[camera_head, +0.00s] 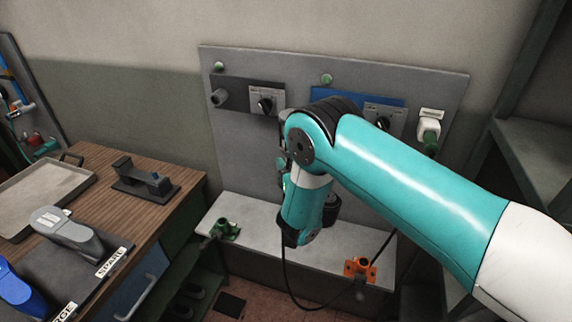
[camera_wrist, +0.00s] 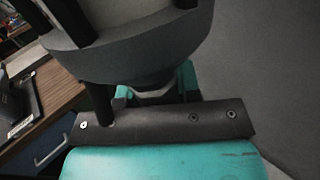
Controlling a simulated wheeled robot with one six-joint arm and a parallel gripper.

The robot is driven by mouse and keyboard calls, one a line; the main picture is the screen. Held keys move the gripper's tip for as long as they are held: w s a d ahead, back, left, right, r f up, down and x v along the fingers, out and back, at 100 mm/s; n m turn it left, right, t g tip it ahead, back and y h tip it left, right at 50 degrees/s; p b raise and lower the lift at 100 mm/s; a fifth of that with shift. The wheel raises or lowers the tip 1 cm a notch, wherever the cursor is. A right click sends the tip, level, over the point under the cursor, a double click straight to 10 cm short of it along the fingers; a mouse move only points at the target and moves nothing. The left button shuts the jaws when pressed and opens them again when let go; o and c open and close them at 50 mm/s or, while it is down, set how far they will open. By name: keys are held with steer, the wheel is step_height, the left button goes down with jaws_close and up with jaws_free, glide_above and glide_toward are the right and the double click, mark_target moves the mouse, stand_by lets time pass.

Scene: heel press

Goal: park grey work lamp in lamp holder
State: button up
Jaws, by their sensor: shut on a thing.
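My gripper (camera_head: 289,238) is at the lower end of my turquoise arm, in front of the grey panel and above the pale ledge. My own wrist hides most of it. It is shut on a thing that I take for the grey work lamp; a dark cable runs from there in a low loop. In the wrist view a rounded grey body (camera_wrist: 150,45), which may be the lamp, fills the top. I cannot tell for sure which fixture is the lamp holder; a black cradle-like stand (camera_head: 145,180) is on the wooden bench, apart from my gripper.
On the pale ledge (camera_head: 262,230) stand a green fixture (camera_head: 224,230) and an orange one (camera_head: 360,269). The panel carries switches and a white socket (camera_head: 430,122) with a green plug. The bench holds a tray (camera_head: 42,200) and a grey piece (camera_head: 68,234) behind a SPARE label.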

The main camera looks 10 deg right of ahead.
steer(key=shift+d, duration=0.3)
steer(key=shift+f, duration=0.15)
steer(key=shift+f+b, duration=10.75)
steer(key=shift+f, duration=0.65)
steer(key=shift+f+b, duration=0.35)
steer(key=shift+b, duration=0.35)
